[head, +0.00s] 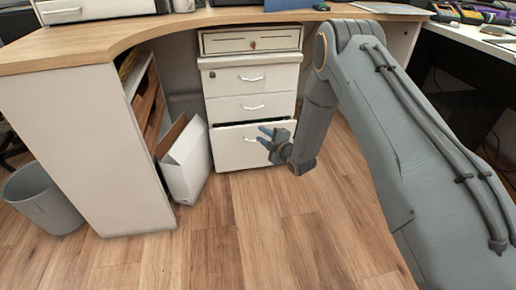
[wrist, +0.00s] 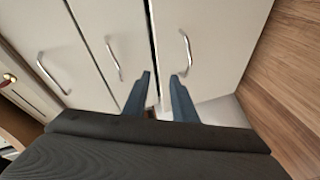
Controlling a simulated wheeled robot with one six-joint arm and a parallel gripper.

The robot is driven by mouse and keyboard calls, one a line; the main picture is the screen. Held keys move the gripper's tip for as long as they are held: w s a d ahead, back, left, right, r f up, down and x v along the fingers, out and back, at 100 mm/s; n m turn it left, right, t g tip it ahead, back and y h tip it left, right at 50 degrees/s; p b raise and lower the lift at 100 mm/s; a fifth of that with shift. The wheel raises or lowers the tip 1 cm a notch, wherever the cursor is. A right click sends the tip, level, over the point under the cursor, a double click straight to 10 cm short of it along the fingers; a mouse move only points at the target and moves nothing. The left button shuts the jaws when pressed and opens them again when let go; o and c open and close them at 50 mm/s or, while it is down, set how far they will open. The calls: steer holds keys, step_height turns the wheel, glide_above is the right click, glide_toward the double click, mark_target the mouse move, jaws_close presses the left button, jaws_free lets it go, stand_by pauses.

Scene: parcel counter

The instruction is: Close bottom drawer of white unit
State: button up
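The white drawer unit (head: 250,80) stands under the counter, with a silver handle on each of its drawers. Its bottom drawer (head: 232,152) sits slightly forward, with a dark gap along its top edge. In the wrist view the bottom drawer (wrist: 225,45) is the rightmost front, with its handle near the dark gap. My gripper (head: 263,136) is in front of the bottom drawer, by its handle.
An open white carton (head: 187,165) stands on the floor left of the unit, beside the desk's side panel (head: 85,140). A grey bin (head: 42,198) is at far left. The wooden floor (head: 255,225) before the unit is clear. The countertop (head: 110,38) overhangs above.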

step_height(320, 180, down, 8)
steer(key=s+d+n+t+y+b, duration=0.2)
steer(key=n+y, duration=0.1)
steer(key=b+x, duration=0.3)
steer(key=x, duration=0.4)
steer(key=shift+w+f, duration=0.25)
steer(key=shift+w, duration=0.2)
steer(key=shift+c, duration=0.5)
jaws_close()
steer(key=shift+s+f, duration=0.1)
steer(key=shift+f, duration=0.05)
